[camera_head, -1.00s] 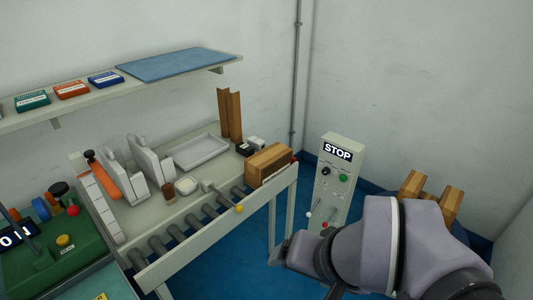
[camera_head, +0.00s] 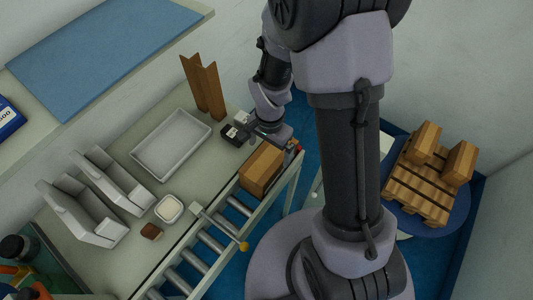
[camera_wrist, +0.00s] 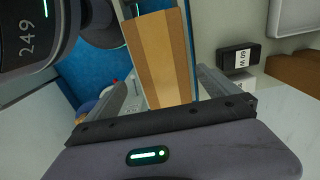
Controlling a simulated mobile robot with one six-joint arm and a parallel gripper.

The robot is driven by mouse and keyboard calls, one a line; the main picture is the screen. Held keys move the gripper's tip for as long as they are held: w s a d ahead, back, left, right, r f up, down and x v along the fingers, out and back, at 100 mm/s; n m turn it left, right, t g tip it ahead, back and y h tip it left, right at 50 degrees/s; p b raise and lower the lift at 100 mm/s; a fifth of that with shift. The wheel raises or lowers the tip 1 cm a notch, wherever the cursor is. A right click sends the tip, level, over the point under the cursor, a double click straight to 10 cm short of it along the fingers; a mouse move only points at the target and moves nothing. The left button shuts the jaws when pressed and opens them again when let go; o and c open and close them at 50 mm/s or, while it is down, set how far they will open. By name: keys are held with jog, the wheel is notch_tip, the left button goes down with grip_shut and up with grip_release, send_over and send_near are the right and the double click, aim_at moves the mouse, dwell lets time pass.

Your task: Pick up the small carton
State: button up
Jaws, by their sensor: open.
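The small carton (camera_head: 262,170), brown with a lighter tape band, sits at the right end of the roller conveyor (camera_head: 212,238). My gripper (camera_head: 272,139) is just behind the carton's far end, low over the bench. In the wrist view the carton (camera_wrist: 158,58) lies ahead, between the lines of my two open fingers (camera_wrist: 168,78). Nothing is held. I cannot tell whether a finger touches the carton. My wrist hides part of the area behind the carton.
A black box labelled 50 W (camera_wrist: 238,56) stands beside my right finger in the wrist view. A pale tray (camera_head: 171,145) and a brown upright angle piece (camera_head: 204,87) are on the bench. More cartons (camera_head: 459,161) stand on a wooden pallet (camera_head: 418,190) at right.

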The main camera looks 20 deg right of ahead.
aim_at(269, 158)
notch_tip(269, 158, down, 4)
jog(key=shift+f+b, duration=0.1)
jog(key=shift+b, duration=0.35)
jog(key=f, duration=0.1)
jog(key=f+b, duration=0.1)
jog(key=f, duration=0.1)
jog(key=w+f+b, duration=0.1)
jog(key=f, duration=0.1)
jog(key=shift+d, duration=0.15)
jog(key=shift+r, duration=0.1)
jog(key=shift+c, duration=0.2)
jog(key=shift+r, duration=0.1)
jog(key=c, duration=2)
